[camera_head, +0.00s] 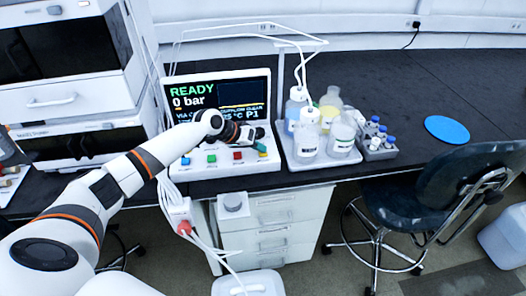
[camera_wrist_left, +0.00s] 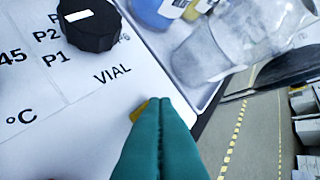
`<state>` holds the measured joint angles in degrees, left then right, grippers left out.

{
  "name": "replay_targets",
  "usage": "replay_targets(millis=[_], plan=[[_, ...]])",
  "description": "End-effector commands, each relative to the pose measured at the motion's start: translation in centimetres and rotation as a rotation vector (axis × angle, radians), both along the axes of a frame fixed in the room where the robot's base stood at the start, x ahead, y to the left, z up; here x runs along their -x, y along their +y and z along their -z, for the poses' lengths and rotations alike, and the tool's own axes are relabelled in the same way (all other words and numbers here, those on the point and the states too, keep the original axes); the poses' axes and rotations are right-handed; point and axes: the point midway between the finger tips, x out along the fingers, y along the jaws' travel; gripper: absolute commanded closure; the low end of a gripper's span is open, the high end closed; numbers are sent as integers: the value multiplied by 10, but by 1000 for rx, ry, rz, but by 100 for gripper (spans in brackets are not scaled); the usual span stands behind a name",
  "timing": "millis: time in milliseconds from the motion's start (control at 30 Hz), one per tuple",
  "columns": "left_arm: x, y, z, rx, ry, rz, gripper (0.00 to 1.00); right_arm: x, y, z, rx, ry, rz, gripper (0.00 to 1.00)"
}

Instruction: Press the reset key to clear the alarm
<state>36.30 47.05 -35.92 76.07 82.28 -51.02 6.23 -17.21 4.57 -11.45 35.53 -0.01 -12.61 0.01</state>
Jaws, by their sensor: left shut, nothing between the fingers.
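A white control console (camera_head: 200,171) with a screen (camera_head: 219,97) stands on the black bench. My left gripper (camera_head: 261,146) is shut and empty at the panel's right end. In the left wrist view its teal fingertips (camera_wrist_left: 155,101) cover most of a yellow key (camera_wrist_left: 138,109); contact cannot be told. No reset label is readable. My right gripper is not in view.
A black knob (camera_wrist_left: 88,24) sits near the fingers. Right of the console, a tray (camera_head: 318,163) holds several bottles, and a vial rack (camera_head: 377,151) stands beside it. A blue disc (camera_head: 447,129) lies on the bench. A chair (camera_head: 430,190) stands in front.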

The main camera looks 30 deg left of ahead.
Motion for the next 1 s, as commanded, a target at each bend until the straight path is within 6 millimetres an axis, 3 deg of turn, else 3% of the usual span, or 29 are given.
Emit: replay_targets(millis=[333,767,1000], plan=[[1,-1,-17,0,3,2,100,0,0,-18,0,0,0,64],[0,0,-20,0,1,1,100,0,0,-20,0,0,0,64],[0,0,-43,0,1,1,100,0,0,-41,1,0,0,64]])
